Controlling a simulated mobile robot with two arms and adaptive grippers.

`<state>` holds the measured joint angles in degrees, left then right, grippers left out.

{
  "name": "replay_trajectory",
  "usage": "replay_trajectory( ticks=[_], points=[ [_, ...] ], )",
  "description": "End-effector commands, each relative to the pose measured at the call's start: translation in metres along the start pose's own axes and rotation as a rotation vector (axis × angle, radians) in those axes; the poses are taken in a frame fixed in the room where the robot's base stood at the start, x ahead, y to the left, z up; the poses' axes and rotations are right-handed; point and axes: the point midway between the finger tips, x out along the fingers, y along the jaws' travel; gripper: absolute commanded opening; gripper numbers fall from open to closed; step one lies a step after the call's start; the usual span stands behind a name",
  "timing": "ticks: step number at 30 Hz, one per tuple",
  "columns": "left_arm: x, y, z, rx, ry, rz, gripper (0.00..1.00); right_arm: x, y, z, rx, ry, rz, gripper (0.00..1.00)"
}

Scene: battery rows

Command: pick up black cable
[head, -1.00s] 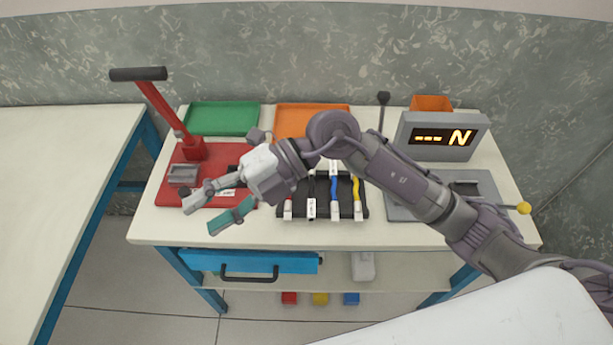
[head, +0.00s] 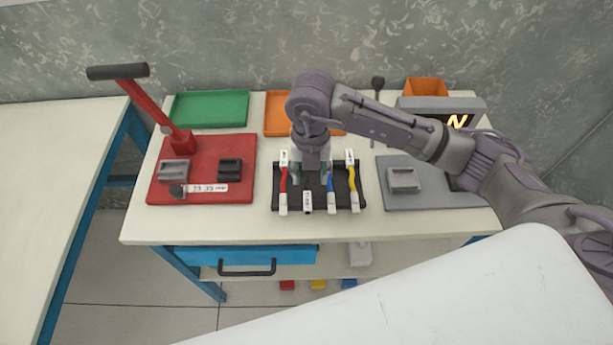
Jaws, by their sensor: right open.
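The black cable (head: 307,202) lies in a black cable rack in the head view, between the red cable (head: 283,182) and the blue cable (head: 330,183). Only its white front connector shows clearly; my right gripper hides the rest. My right gripper (head: 311,178) points down over the black cable, its teal fingers apart, one on either side of it. I cannot tell whether the fingers touch the cable. My left gripper is out of view.
The yellow cable (head: 352,182) lies at the rack's right. A red press (head: 240,150) with a tall lever stands left, a grey plate (head: 410,200) and a display box (head: 457,121) right. Green (head: 211,94) and orange (head: 275,99) trays are behind. The table's front strip is clear.

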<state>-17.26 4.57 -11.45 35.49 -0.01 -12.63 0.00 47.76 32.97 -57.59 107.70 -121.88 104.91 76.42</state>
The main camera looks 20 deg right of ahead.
Motion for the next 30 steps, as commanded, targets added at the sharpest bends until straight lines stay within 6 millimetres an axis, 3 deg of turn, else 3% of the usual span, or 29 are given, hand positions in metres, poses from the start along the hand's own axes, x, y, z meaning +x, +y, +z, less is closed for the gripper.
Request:
replay_trajectory(
  ticks=[5, 15, 23, 30],
  points=[
    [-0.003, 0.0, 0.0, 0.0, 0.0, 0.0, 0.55, 0.011, 0.001, 0.0, 0.0, 0.001, 0.0, 0.48],
    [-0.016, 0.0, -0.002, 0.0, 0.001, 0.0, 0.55, 0.055, 0.006, 0.003, -0.001, 0.002, 0.001, 0.48],
    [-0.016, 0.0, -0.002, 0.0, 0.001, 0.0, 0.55, 0.059, 0.006, 0.003, -0.002, -0.001, 0.002, 0.48],
    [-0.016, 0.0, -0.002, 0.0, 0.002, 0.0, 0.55, 0.059, 0.006, 0.003, -0.002, -0.001, 0.002, 0.11]
  ],
)
